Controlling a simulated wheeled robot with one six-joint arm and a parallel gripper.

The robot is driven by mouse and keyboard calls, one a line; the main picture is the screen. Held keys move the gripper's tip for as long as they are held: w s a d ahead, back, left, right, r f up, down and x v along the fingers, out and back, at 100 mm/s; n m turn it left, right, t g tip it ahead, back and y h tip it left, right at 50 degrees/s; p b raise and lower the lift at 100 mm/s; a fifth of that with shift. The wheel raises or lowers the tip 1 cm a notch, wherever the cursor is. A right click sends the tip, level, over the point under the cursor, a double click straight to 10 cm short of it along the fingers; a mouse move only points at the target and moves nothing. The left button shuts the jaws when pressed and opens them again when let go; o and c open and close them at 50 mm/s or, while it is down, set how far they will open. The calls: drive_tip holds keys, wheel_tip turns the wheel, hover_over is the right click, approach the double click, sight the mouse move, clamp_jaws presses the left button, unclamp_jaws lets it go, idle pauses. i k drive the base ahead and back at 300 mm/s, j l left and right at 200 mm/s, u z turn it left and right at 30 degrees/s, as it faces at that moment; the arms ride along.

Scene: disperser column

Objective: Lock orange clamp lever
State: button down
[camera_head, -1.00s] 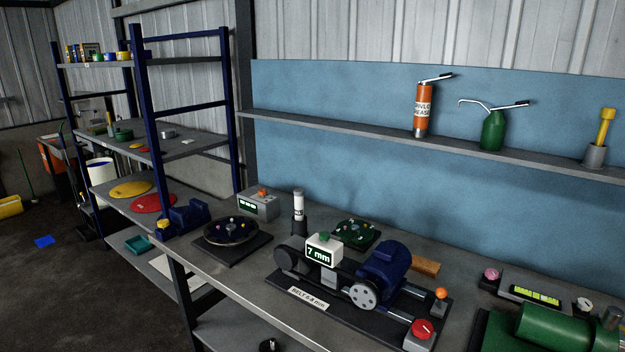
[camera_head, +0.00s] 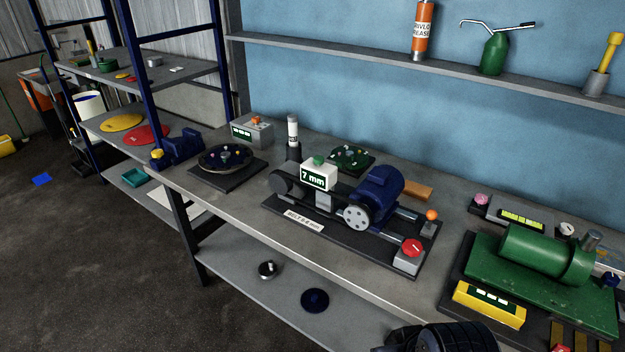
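The orange clamp lever shows as an orange ball knob (camera_head: 432,214) on a short dark post at the right end of the belt rig (camera_head: 300,217). It stands beside the metal rails, right of the blue motor (camera_head: 375,192). Nothing touches the knob. A black ribbed part, apparently of my own arm, shows at the bottom edge, in front of the bench and well below the knob. My gripper's fingers are not visible.
A red knob on a grey box (camera_head: 409,252) stands just in front of the orange knob. A white gauge reading 7 mm (camera_head: 317,177) sits on the rig. A green machine (camera_head: 540,260) and yellow display box (camera_head: 489,303) stand to the right.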

sight(432, 214)
drive_tip(key=i+z, duration=0.15)
drive_tip(key=z, duration=0.25)
drive_tip(key=i+z, duration=0.15)
drive_tip(key=z, duration=0.2)
drive_tip(key=i+z, duration=0.1)
drive_tip(key=z, duration=0.3)
